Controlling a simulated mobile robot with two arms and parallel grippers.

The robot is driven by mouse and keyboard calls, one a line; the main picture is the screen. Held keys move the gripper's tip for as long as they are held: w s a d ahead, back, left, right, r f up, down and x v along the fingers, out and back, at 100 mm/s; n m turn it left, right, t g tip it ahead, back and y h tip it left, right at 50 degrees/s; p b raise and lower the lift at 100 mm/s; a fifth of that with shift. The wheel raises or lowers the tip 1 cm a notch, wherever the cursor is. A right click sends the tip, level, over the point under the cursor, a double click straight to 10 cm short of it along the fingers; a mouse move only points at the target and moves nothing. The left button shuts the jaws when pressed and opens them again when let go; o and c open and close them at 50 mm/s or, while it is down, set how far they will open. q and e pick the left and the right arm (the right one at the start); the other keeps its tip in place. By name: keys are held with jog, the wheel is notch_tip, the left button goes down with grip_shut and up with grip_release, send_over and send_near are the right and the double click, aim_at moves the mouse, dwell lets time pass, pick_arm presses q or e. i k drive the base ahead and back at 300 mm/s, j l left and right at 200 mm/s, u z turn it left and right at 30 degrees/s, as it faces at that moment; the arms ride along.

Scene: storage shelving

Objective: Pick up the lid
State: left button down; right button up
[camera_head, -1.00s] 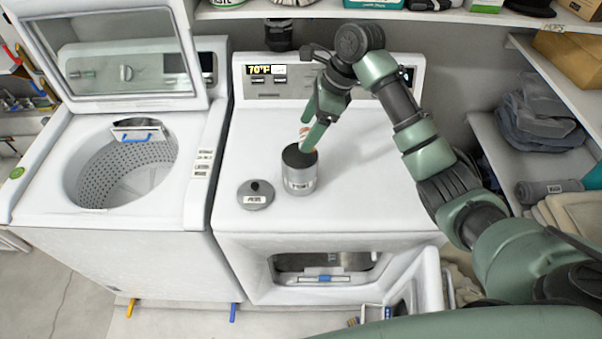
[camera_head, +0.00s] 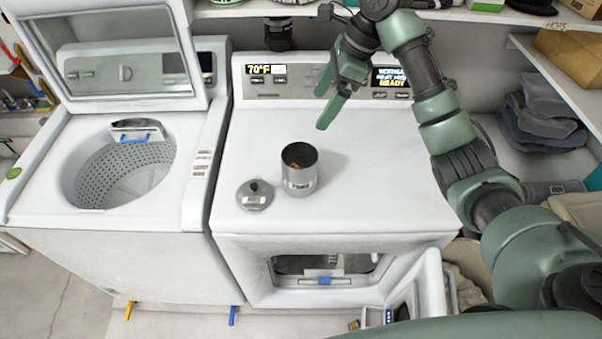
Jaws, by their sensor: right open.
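The lid (camera_head: 255,196) is a round grey disc with a dark knob and a small label. It lies flat on top of the white dryer (camera_head: 385,205), left of the canister. The canister (camera_head: 300,172) is a grey metal cylinder, upright and uncovered, with a label on its front. Something reddish-brown shows inside it. My right gripper (camera_head: 324,103) is open and empty above the back of the dryer top, up and to the right of the canister and apart from it and the lid. My left gripper is not in view.
An open top-loading washer (camera_head: 190,190) stands at the left, its raised glass lid (camera_head: 125,62) behind it. The dryer's front door hangs open. The dryer top's right side is clear.

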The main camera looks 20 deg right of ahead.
aim_at(253, 194)
jog(key=k+j, duration=0.25)
jog(key=k, duration=0.2)
jog(key=k+j, duration=0.25)
jog(key=k, duration=0.25)
